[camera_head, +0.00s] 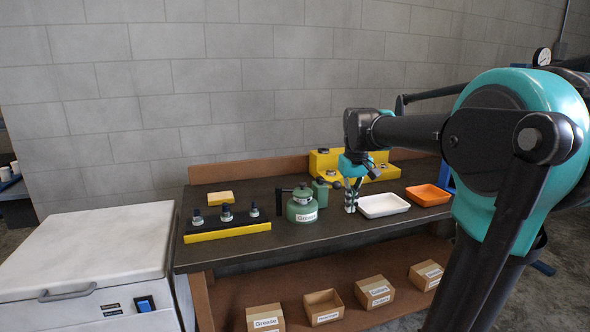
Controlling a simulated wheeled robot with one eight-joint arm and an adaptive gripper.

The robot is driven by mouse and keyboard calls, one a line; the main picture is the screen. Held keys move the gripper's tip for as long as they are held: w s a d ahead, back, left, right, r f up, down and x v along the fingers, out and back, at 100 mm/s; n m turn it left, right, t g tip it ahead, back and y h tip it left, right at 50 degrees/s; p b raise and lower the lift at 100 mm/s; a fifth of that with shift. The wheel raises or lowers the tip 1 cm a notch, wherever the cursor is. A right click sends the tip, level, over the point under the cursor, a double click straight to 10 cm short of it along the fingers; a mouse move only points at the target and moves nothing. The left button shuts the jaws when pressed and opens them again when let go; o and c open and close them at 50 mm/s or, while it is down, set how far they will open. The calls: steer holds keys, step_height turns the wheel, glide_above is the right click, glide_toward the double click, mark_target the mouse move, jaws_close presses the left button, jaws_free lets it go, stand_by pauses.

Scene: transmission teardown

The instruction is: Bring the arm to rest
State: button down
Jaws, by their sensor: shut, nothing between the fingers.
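My arm (415,133) reaches in from the right over the dark workbench (250,260). My gripper (351,207) points down at the bench, between the green grease pot (301,211) and the white tray (393,211). Its fingers are shut and nothing shows between them. I cannot tell whether the fingertips touch the bench top or hover just above it.
An orange tray (428,195) lies to the right. A yellow fixture (323,163) stands behind my gripper. A black and yellow rack (228,232) with 3 parts and a yellow block (220,198) are at left. Cardboard boxes (375,292) fill the lower shelf; a white cabinet (85,255) stands left.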

steer(key=s+d+f+m+t, duration=0.2)
steer(key=s+f+t, duration=0.1)
steer(key=s+f, duration=1.5)
step_height(320, 180, down, 5)
steer(key=shift+s+d+f+m, duration=0.1)
steer(key=shift+s+d+m, duration=0.2)
steer(key=shift+s+d, duration=0.1)
